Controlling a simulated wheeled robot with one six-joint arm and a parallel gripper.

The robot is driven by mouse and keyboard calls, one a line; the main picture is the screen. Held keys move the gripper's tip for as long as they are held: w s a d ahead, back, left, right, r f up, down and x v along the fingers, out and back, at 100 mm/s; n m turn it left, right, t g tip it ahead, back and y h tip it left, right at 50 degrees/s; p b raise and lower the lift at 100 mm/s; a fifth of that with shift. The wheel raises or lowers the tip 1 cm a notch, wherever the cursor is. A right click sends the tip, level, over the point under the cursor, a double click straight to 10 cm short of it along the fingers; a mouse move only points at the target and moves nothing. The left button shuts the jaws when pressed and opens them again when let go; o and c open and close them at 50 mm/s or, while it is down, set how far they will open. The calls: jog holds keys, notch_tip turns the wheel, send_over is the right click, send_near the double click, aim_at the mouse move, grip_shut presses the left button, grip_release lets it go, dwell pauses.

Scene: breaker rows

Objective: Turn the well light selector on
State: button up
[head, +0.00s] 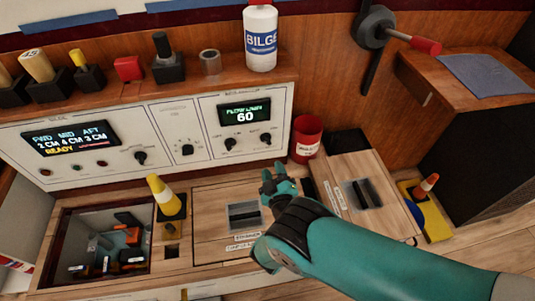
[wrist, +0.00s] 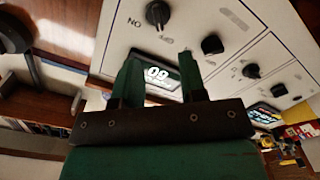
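A pale control panel (head: 98,127) stands along the wooden wall, with several black rotary knobs. The rightmost knob (head: 265,138) and the knob left of it (head: 230,143) sit under the green "60" display (head: 244,115). Another knob (head: 187,149) is on the middle plate, and one (head: 141,157) is further left. The labels are too small to tell which is the well light selector. My gripper (head: 272,172) is in front of and below the panel's right end. In the wrist view my gripper (wrist: 160,62) is open and empty, apart from the knobs, one (wrist: 158,13) near "ON".
A red bin (head: 306,138) stands right of the panel. A white "BILGE" bottle (head: 261,38) and several tools stand on the ledge above. A wooden cabinet (head: 465,110) is at right.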

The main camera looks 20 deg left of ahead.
aim_at(267, 143)
jog(key=b+x, duration=1)
jog(key=b, duration=0.4)
jog(key=shift+w, duration=0.15)
jog(key=shift+c, duration=0.4)
grip_shut()
